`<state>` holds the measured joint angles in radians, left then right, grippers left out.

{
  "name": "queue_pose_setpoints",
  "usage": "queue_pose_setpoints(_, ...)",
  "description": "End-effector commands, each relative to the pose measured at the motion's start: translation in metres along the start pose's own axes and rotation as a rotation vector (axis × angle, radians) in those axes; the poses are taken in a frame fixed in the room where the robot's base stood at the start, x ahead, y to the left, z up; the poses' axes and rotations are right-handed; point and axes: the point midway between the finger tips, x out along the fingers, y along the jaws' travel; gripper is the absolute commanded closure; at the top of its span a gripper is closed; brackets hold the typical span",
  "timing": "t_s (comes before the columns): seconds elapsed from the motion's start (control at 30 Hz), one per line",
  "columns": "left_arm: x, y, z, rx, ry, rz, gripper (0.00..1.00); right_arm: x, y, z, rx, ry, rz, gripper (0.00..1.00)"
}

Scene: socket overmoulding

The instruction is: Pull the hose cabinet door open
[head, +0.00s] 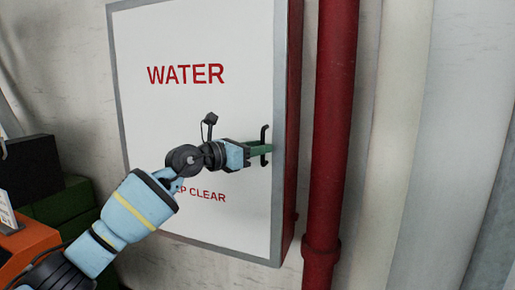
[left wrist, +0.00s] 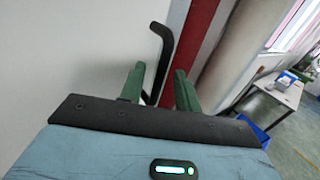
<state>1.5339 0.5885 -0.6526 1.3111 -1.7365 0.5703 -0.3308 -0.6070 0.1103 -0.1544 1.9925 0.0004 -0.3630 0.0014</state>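The hose cabinet door (head: 240,50) is a white panel with a grey edge and red lettering, "WATER" above and partly covered words ending in "CLEAR" below. It looks closed against its red cabinet body (head: 292,120). A dark bar handle (head: 264,134) stands upright near the door's right edge; it also shows in the left wrist view (left wrist: 163,45). My left gripper (head: 261,150) reaches the handle with its green fingers. In the left wrist view the fingers (left wrist: 158,88) are apart, with the handle between them and a gap toward the right finger. My right gripper is out of view.
A red vertical pipe (head: 333,120) runs just right of the cabinet. Dark, green and orange cases (head: 30,165) stand at the lower left. The left wrist view shows a table (left wrist: 272,100) and a blue bin (left wrist: 252,130) at the right.

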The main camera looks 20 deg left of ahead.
Motion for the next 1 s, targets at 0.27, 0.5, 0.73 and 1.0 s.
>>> queue_pose_setpoints(0.27,0.0018,-0.0001,0.0004,0.0,0.0,0.0,0.67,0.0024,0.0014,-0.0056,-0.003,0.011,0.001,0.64)
queue_pose_setpoints(0.5,0.0016,-0.0001,0.0003,0.0,0.0,0.0,0.96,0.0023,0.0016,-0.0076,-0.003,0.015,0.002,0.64)
queue_pose_setpoints(0.73,0.0015,-0.0002,0.0002,0.0,0.0,0.0,1.0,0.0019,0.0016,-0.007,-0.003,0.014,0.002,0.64)
queue_pose_setpoints(1.0,-0.0045,-0.003,-0.0014,0.001,0.002,-0.017,1.0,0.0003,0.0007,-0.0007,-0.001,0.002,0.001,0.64)
